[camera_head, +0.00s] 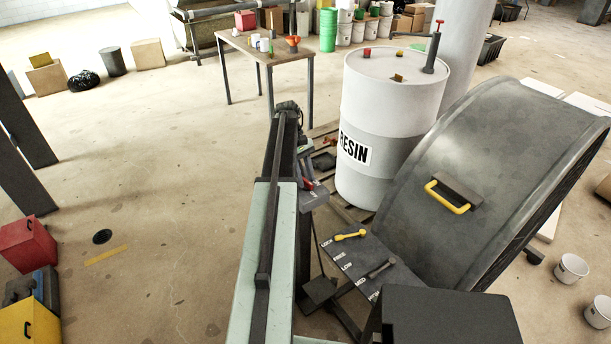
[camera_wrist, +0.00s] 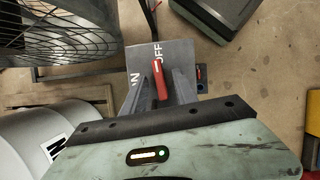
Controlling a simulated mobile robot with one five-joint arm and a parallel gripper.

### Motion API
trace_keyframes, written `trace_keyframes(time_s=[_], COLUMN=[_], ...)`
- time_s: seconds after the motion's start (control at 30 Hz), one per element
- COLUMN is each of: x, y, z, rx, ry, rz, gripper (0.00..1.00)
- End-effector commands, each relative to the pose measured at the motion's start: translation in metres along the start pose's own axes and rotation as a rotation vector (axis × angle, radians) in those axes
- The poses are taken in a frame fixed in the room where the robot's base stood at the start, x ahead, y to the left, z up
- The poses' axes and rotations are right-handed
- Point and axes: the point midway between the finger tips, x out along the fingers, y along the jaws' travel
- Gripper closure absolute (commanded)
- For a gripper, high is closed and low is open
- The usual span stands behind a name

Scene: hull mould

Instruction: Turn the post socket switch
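The switch is a red lever (camera_wrist: 160,80) on a grey panel (camera_wrist: 178,52) marked OFF and with a partly hidden second label ending in N. Its upper tip points toward the OFF label. In the wrist view my gripper (camera_wrist: 159,88) is open, with one dark finger on each side of the lever. The right finger is nearer the lever; I cannot tell whether it touches. In the head view the small grey panel (camera_head: 313,197) with a bit of red (camera_head: 308,184) sits beside my arm, which hides part of it and the post.
A labelled lever panel (camera_head: 365,262) lies lower down. A table (camera_head: 265,48) stands behind; open floor lies left.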

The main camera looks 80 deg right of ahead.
Motion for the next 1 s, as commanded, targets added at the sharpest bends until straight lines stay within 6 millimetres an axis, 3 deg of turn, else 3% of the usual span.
trace_keyframes(time_s=[0.43, 1.0], x=[-0.075, -0.076], y=[0.0, -0.001], z=[0.002, -0.001], rx=[-0.001, -0.002], ry=[0.001, 0.002], rz=[0.0, 0.0], gripper=[0.65, 0.65])
